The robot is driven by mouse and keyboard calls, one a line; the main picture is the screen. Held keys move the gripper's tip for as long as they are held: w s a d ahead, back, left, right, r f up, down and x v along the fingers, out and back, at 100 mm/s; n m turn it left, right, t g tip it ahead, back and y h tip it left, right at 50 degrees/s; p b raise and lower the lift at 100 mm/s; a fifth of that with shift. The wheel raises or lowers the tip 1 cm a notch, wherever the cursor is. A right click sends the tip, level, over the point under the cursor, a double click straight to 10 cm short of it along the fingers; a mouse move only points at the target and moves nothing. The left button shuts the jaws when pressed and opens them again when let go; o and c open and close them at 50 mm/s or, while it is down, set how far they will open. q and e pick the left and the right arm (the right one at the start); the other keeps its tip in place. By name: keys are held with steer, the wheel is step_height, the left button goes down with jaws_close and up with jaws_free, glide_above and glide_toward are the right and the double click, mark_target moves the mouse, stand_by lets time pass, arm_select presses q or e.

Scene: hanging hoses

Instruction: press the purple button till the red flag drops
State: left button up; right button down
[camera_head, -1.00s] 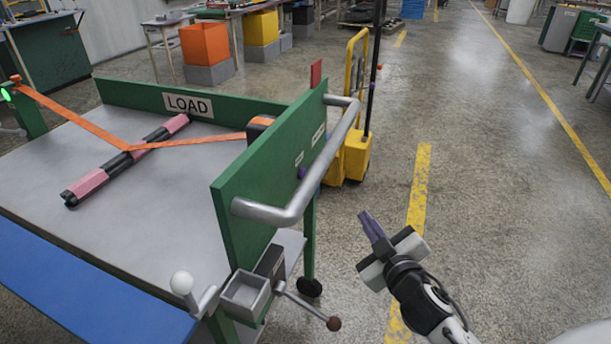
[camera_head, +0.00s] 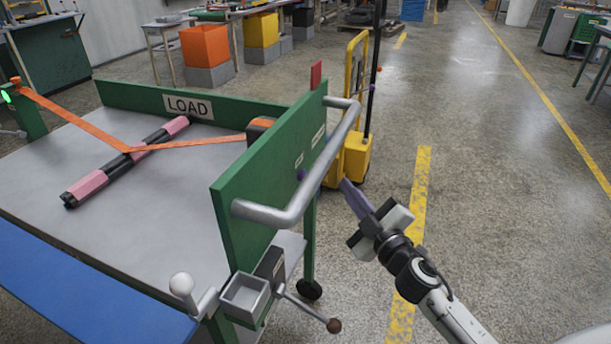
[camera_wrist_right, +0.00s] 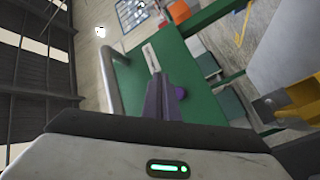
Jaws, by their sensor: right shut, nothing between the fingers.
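The purple button (camera_head: 301,173) is a small knob on the outer face of the green end panel (camera_head: 240,200) of the cart, partly behind the grey handle bar in the head view. In the right wrist view the button (camera_wrist_right: 181,93) shows just right of my fingertips. The red flag (camera_head: 316,74) stands upright at the panel's top edge. My right gripper (camera_head: 345,184) is shut and empty, its purple fingers pointing at the panel from just right of the handle bar. It also shows in the right wrist view (camera_wrist_right: 157,84); a gap to the button seems to remain. My left gripper is not in view.
The grey handle bar (camera_head: 318,165) curves out from the panel close to my right fingers. A crank with a brown knob (camera_head: 333,325) and a small grey box (camera_head: 245,295) sit below. A yellow hand truck (camera_head: 352,150) stands behind. The floor to the right is clear.

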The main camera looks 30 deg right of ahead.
mark_target(303, 175)
steer(key=w+a, duration=0.4)
steer(key=shift+w, duration=0.35)
stand_by(1.2)
stand_by(0.7)
steer(key=shift+w+a, duration=0.25)
steer(key=shift+w, duration=0.05)
stand_by(0.3)
steer(key=shift+w+a, duration=0.35)
steer(key=shift+w, duration=0.05)
stand_by(1.3)
